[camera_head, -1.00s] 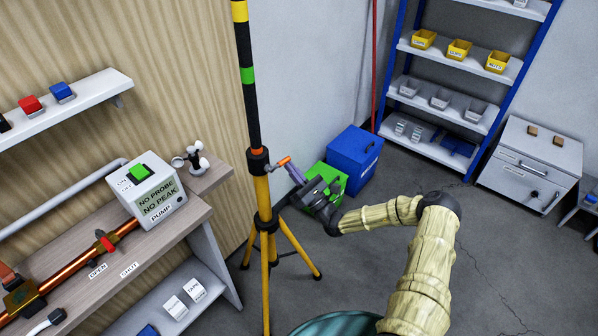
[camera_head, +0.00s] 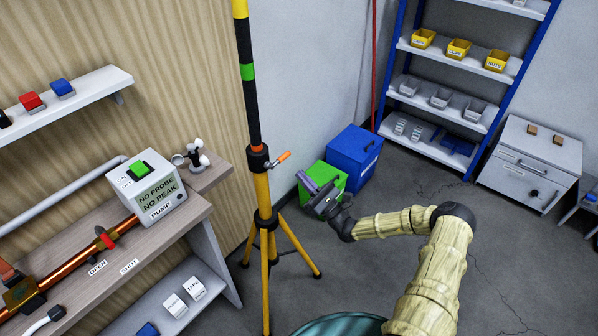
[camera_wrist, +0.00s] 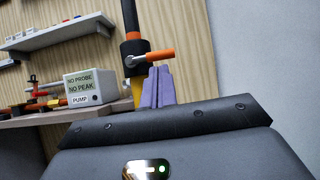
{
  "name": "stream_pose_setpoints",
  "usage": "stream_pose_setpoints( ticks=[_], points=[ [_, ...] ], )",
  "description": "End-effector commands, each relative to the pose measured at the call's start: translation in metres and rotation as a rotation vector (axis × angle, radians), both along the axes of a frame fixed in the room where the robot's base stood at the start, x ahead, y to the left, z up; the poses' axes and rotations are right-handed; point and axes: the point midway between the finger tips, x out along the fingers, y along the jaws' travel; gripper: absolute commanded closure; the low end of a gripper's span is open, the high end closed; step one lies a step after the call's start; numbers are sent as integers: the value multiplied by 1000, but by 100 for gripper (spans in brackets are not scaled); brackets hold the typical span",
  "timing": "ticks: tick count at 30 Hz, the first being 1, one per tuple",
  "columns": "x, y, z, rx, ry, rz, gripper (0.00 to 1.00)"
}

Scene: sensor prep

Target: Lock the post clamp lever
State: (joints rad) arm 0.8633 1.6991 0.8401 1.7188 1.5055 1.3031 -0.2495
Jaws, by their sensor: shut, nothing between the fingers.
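The post clamp (camera_head: 258,159) is a black collar on the yellow and black tripod post (camera_head: 263,193). Its orange-tipped lever (camera_head: 283,158) sticks out to the right and slightly up from the collar. In the wrist view the lever (camera_wrist: 158,54) points right, nearly level, from the black clamp (camera_wrist: 133,56). My gripper (camera_head: 312,185) is to the right of and below the lever, apart from it in the head view. Its purple fingers (camera_wrist: 158,86) are together and empty. In the wrist view their tips appear just below the lever.
A bench with a white pump box (camera_head: 147,188) stands to the left of the post. Green (camera_head: 330,178) and blue (camera_head: 354,158) bins stand behind my gripper by the wall. Tripod legs spread below the clamp.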

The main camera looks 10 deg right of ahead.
Motion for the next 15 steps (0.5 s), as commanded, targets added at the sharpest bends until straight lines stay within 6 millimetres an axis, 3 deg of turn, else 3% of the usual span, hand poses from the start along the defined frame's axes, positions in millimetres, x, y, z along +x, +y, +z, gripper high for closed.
stream_pose_setpoints(
  ticks=[9,15],
  points=[
    [-41,-38,-38,1,1,-7,100],
    [-56,-52,-50,0,1,-9,100]
  ],
)
